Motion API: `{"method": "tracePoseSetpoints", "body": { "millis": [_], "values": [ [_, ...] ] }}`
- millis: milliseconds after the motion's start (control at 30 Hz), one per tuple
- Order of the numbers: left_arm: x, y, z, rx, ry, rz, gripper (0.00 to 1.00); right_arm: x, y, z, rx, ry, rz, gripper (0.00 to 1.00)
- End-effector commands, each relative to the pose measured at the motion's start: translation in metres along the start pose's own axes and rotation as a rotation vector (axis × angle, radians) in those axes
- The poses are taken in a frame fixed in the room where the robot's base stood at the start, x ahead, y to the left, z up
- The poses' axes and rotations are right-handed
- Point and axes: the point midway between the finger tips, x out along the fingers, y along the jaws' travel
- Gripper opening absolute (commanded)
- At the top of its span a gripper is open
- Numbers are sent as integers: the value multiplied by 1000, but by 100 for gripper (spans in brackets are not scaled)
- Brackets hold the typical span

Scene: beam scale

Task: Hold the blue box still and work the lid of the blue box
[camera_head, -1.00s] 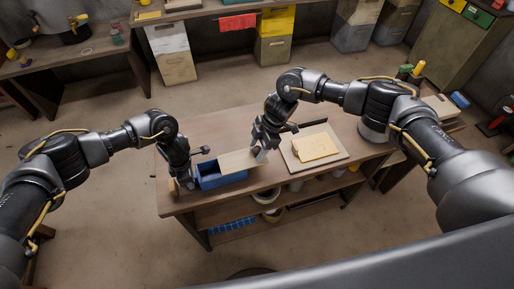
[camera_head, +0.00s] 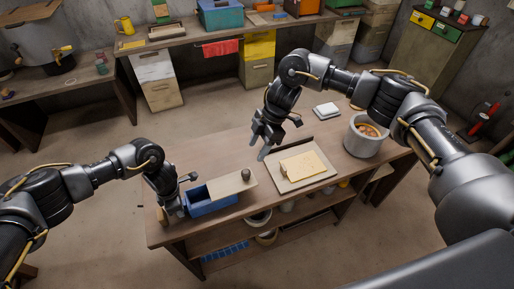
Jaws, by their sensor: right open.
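The blue box (camera_head: 205,207) stands at the left end of the wooden bench. Its flat wooden lid (camera_head: 226,188) is slid to the right, so the left part of the box is open and the lid overhangs on the right. A dark knob (camera_head: 246,174) stands on the lid's right end. My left gripper (camera_head: 172,208) is at the box's left end, pointing down; its fingers are too small and dark to tell if they grip the wall. My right gripper (camera_head: 263,148) is open and empty, behind and right of the knob, clear of the lid.
A tray (camera_head: 280,184) with a yellow slab (camera_head: 303,164) lies right of the lid. A grey pot (camera_head: 362,142) stands at the bench's right end, and a small white block (camera_head: 326,110) lies behind. The bench behind the box is clear.

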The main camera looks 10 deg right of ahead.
Motion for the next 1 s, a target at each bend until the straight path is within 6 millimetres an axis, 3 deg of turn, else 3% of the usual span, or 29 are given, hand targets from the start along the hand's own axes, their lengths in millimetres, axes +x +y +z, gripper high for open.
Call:
{"method": "tracePoseSetpoints", "body": {
  "millis": [33,200,567,1000],
  "values": [
    [0,0,0,0,0,-1,33,0,0,0,0,0,0,51],
    [0,0,0,0,0,0,56,0,0,0,0,0,0,51],
    [-5,1,0,0,-2,1,56,1,0,0,0,0,-1,51],
    [-88,1,0,2,-1,2,56,1,0,0,0,0,-1,51]
  ]
}}
